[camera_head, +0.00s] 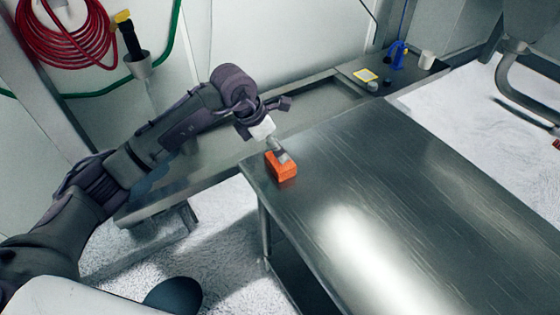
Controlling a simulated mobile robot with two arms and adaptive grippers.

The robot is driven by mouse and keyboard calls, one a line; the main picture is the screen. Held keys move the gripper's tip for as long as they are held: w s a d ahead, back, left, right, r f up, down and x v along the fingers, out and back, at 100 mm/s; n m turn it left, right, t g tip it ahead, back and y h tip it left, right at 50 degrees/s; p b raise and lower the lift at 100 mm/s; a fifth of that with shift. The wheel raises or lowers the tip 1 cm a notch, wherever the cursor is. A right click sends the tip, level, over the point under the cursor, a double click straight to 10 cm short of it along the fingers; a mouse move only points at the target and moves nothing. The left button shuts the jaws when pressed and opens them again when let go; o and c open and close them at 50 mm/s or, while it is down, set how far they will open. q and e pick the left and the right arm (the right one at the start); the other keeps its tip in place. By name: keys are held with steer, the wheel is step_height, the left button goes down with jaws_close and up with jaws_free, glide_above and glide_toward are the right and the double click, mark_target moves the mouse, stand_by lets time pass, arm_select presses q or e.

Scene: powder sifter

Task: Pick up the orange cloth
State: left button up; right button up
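The orange cloth (284,172) lies as a compact, block-like bundle on the near-left corner of the steel table (390,190). My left arm reaches in from the left, and its gripper (264,118) is above and just left of the cloth. A small white and grey piece (275,146) extends from below the gripper to the top of the cloth. I cannot tell whether it is part of the gripper or a separate thing, nor whether the fingers are closed. My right gripper is not in view.
The rest of the steel table is bare. Behind it, a bench holds a yellow-framed square (365,75), a blue item (398,56) and a pale cup (426,60). A red hose coil (65,35) hangs on the wall.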

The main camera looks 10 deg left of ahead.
mark_target(277, 162)
arm_select(q)
steer(key=shift+x, duration=1.05)
steer(key=shift+d+f+p, duration=0.1)
steer(key=shift+f+p, duration=0.35)
steer(key=shift+f, duration=0.1)
steer(key=x, duration=0.1)
steer(key=p+x, duration=0.1)
steer(key=x, duration=0.1)
steer(key=shift+f, duration=0.35)
steer(key=shift+w+f, duration=0.15)
steer(key=shift+f, duration=0.25)
steer(key=c, duration=0.9)
steer(key=shift+r, duration=0.15)
steer(key=shift+r, duration=0.25)
steer(key=r+b, duration=0.1)
steer(key=r, duration=0.2)
steer(key=shift+s+d+r+b, duration=0.2)
steer(key=shift+r+b, duration=0.1)
steer(key=shift+b, duration=0.05)
steer(key=s+d+r+b, duration=0.2)
steer(key=s+d+r, duration=0.4)
steer(key=s+d, duration=0.1)
steer(key=shift+s+d+r+b, duration=0.35)
steer(key=shift+s, duration=0.15)
